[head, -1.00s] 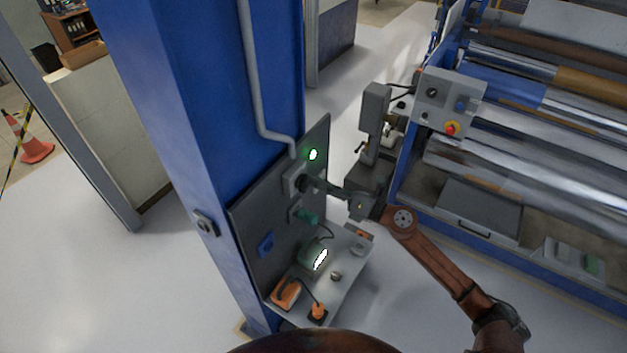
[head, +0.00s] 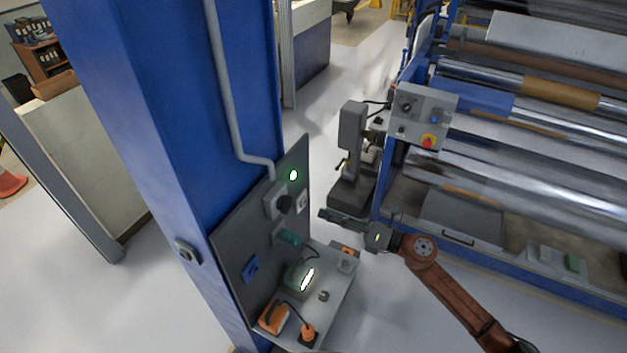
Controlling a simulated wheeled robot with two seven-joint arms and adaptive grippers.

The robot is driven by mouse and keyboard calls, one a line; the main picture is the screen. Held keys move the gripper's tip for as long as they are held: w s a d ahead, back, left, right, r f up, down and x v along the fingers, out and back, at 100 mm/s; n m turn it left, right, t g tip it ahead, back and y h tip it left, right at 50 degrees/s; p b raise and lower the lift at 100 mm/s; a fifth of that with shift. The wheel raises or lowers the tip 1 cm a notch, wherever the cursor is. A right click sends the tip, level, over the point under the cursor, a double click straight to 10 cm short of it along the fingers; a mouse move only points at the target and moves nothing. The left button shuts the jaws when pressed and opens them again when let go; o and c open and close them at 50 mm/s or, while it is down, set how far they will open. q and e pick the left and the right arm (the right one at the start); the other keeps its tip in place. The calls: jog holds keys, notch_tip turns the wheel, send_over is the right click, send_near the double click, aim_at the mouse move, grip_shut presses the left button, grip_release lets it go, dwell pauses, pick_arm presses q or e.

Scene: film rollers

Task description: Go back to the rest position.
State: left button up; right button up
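My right gripper (head: 324,215) is at the centre of the head view, on the end of my brown arm coming in from the lower right. Its dark fingers point left towards the grey panel (head: 232,250) on the blue column. My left gripper is not in view.
A small shelf (head: 335,300) below carries orange devices and a lit meter (head: 306,279). A grey bench machine (head: 352,150) stands behind my gripper. The roller machine (head: 480,180) fills the right. Floor lies open between column and machine.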

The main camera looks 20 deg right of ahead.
jog(key=w+d+f+m+t+h+b, duration=0.1)
jog(key=w+d+f+m+h+b, duration=0.2)
jog(key=d+f+m, duration=0.7)
jog(key=w+d+f+m+t+h+b, duration=0.1)
jog(key=w+d+f+m+t+h, duration=0.25)
jog(key=f, duration=1.15)
jog(key=s+d+f+m+g+h+b, duration=0.1)
jog(key=s+d+f+m+g+h, duration=0.15)
jog(key=f, duration=0.65)
jog(key=s+d+f+m+g+h+b, duration=0.1)
jog(key=s+d+f+m+b, duration=0.2)
jog(key=f, duration=0.6)
jog(key=s+d+f+m+g+h, duration=0.1)
jog(key=s+d+f+m+h, duration=0.3)
jog(key=f, duration=0.6)
jog(key=s+a+f+m+g+b, duration=0.3)
jog(key=s+f+m+g, duration=0.35)
jog(key=s+f, duration=1.8)
jog(key=s+a+f+m+g+b, duration=0.1)
jog(key=s+a+f, duration=0.2)
jog(key=s, duration=0.5)
jog(key=s+a+f+m+g+b, duration=0.1)
jog(key=s+a+f+m+g, duration=0.1)
jog(key=s+f, duration=0.4)
jog(key=s+a+f+m+g+y+b, duration=0.1)
jog(key=s+a+f, duration=0.3)
jog(key=s, duration=0.6)
jog(key=shift+f+m+g, duration=0.45)
jog(key=shift+f+g, duration=0.2)
jog(key=shift+f, duration=0.05)
